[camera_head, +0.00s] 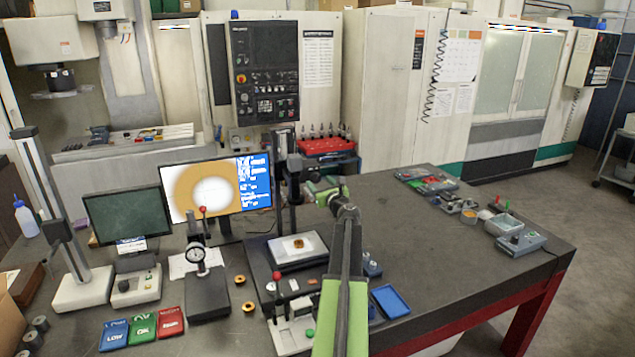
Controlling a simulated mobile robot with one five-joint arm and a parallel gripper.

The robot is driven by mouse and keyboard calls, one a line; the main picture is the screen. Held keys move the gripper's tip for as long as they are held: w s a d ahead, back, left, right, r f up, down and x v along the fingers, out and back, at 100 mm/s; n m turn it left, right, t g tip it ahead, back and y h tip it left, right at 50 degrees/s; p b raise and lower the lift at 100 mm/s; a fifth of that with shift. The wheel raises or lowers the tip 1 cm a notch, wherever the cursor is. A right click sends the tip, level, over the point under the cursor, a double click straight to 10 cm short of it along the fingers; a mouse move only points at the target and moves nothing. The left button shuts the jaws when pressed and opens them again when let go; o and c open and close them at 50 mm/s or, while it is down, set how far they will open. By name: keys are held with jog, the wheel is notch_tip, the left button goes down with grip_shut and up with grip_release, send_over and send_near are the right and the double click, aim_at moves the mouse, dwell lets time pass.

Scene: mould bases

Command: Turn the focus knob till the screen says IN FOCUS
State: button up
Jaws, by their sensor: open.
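The screen (185,192) at the left shows a blurred orange ring around a white centre. The text panel at its right is too small to read. The microscope stand (285,200) rises to the right of the screen, with a dark column and head. An orange ring-shaped part (298,244) lies on its pale stage.
A dial gauge stand (207,290), a dark second monitor (128,217) and blue, green and red trays (143,328) are at the left. A blue tray (391,301) lies right of my arm. The right tabletop (450,260) is mostly clear, with small boxes at its far edge.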

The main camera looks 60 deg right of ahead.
jog(key=shift+x, duration=1.1)
jog(key=shift+c, duration=0.5)
jog(key=c, duration=1.2)
jog(key=shift+d, duration=0.2)
jog(key=shift+a, duration=0.15)
